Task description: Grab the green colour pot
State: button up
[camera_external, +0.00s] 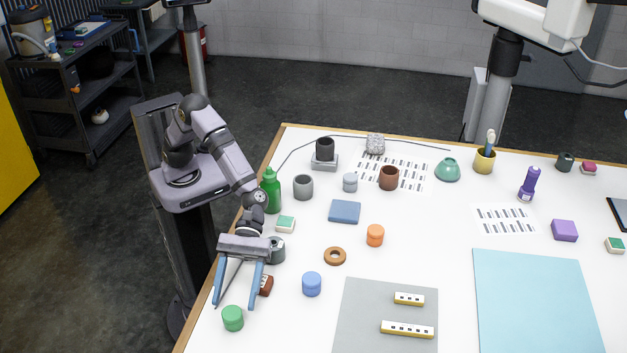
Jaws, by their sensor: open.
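The green colour pot (233,318) is a small round pot standing upright on the white table near its front left edge. My gripper (239,298) is open, with its two blue-grey fingers spread and pointing down, just behind the green pot in the picture. No contact with the pot is visible, and the height of the fingertips above the table is hard to tell. Nothing shows between the fingers but table and part of the table edge.
A dark brown-red object (266,286) and a grey pot (277,250) stand close to the gripper's right side. A blue pot (312,284) is to the right. A green bottle (270,190) stands behind, beside my arm. Table (280,325) is clear right of the green pot.

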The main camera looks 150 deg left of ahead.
aim_at(233, 308)
jog(key=shift+p+x, duration=1.1)
jog(key=shift+x, duration=0.8)
jog(key=shift+w+d+f, duration=0.25)
jog(key=shift+w+d, duration=0.05)
jog(key=shift+w, duration=0.35)
jog(key=c, duration=1.2)
